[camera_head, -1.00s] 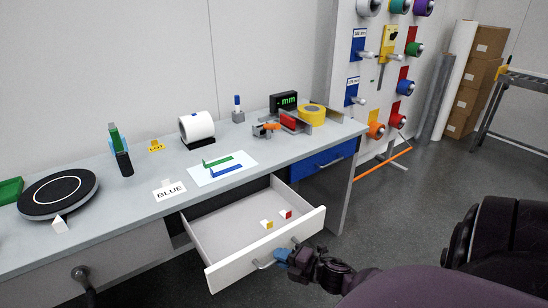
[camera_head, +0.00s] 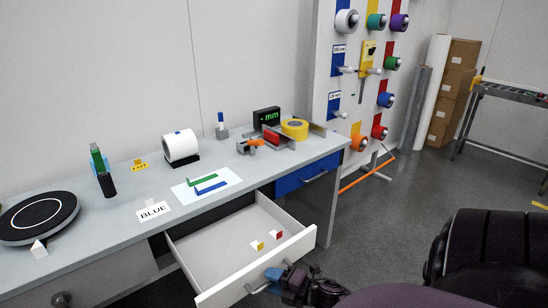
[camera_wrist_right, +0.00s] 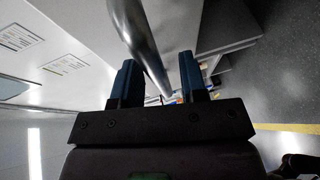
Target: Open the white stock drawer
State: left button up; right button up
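The white stock drawer (camera_head: 262,268) is pulled well out from under the grey workbench. Its interior is visible, with a yellow-marked block (camera_head: 257,245) and a red-marked block (camera_head: 276,235) inside. My right gripper (camera_head: 273,274) is at the metal handle (camera_head: 250,288) on the drawer front. My left gripper is not in view.
A closed blue drawer (camera_head: 310,176) sits right of the white one. The workbench (camera_head: 120,232) carries a turntable (camera_head: 38,217), a white roll (camera_head: 180,146) and yellow tape (camera_head: 295,128). Open floor (camera_head: 400,190) lies to the right, beyond an orange bar (camera_head: 366,174).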

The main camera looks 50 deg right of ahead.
jog(key=v, duration=1)
jog(key=shift+s+p, duration=0.3)
jog(key=shift+s, duration=0.1)
jog(key=shift+r, duration=0.1)
jog(key=s+a+m+g+h+p, duration=0.1)
jog(key=a+m+g, duration=0.3)
jog(key=a+m, duration=1.3)
jog(key=shift+s+a+f+m+g+h, duration=0.25)
jog(key=shift+f+m+g+h, duration=0.2)
jog(key=shift+h, duration=0.35)
